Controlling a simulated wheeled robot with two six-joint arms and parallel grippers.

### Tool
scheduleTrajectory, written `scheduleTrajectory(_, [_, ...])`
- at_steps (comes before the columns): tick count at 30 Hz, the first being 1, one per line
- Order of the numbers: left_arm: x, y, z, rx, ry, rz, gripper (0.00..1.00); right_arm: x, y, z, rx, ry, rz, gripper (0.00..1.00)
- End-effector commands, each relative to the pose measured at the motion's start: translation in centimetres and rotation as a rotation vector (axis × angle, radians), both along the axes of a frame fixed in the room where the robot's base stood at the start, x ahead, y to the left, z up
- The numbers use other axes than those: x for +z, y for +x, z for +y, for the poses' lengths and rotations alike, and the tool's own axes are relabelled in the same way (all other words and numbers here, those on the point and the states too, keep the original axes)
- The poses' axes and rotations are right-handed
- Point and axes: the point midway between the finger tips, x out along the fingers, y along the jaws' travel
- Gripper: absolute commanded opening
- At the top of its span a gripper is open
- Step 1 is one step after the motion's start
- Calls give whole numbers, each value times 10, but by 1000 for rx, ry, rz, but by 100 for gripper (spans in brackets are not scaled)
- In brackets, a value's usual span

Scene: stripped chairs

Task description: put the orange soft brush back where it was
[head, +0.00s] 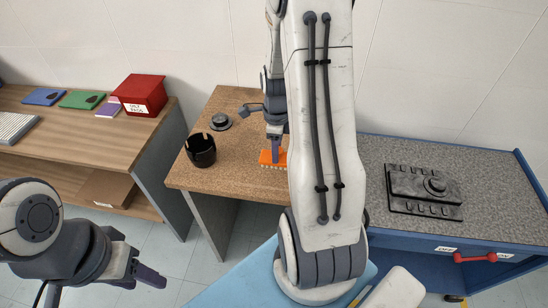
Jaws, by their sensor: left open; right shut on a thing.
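The orange soft brush (268,158) is at the cork-brown table's right part, with its pale bristles facing down. My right gripper (275,143) is shut on it from above. My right arm hides the brush's right end, and I cannot tell whether the bristles touch the table. My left gripper (148,274) is open and empty at the lower left, over the floor.
A black cup (201,150) and a dark round piece (220,121) stand on the brown table (190,172). A red box (141,94) sits on the wooden shelf unit at left. A black device (424,190) lies on the grey-topped blue cabinet (480,175) at right.

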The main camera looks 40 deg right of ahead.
Motion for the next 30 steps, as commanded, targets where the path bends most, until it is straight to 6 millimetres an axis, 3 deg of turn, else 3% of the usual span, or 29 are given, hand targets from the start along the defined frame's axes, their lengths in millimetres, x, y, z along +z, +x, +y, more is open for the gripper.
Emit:
scheduleTrajectory(5, [3, 0, 0, 0, 0, 0, 50, -10, 7, 5, 0, 1, 2, 0])
scheduleTrajectory(12, [8, 0, 0, 0, 0, 0, 50, -42, 6, 5, -1, 2, 3, 0])
scheduleTrajectory(25, [4, 0, 0, 0, 0, 0, 50, -50, 7, 4, 0, 0, 0, 0])
scheduleTrajectory(26, [5, 0, 0, 0, 0, 0, 50, -49, 7, 4, 0, 0, 0, 51])
scheduleTrajectory(27, [5, 0, 0, 0, 0, 0, 50, -49, 7, 4, 0, 0, 0, 66])
scheduleTrajectory(30, [5, 0, 0, 0, 0, 0, 50, -49, 7, 4, 0, 1, 1, 70])
